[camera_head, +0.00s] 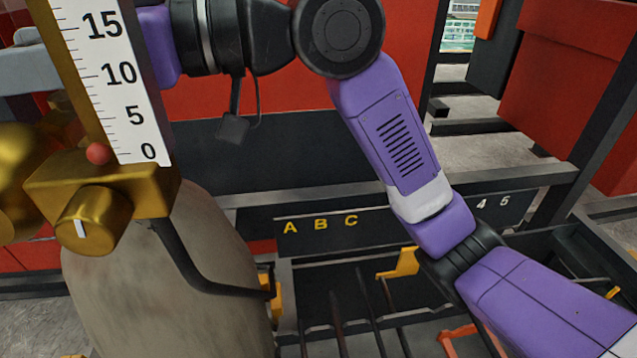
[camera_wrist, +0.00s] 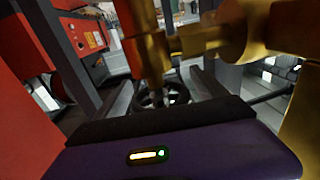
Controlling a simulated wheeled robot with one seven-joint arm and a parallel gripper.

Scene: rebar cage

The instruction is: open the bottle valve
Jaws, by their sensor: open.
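The grey gas bottle (camera_head: 150,270) stands at the left in the head view, its top behind a brass regulator (camera_head: 60,185) with a knob (camera_head: 92,220) and a white flow scale (camera_head: 112,85). In the wrist view a dark round handwheel (camera_wrist: 165,97), seemingly the bottle valve, shows beyond my gripper (camera_wrist: 160,118), below a brass stem (camera_wrist: 146,50). My gripper is open with nothing seen in it. In the head view the scale and regulator hide my gripper.
Brass fittings (camera_wrist: 240,30) crowd the upper right of the wrist view. A black hose (camera_head: 190,270) runs down the bottle. Behind are red panels (camera_head: 260,100) and a dark rack (camera_head: 370,215) lettered A, B, C with rods below it. Grey floor shows at the upper right.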

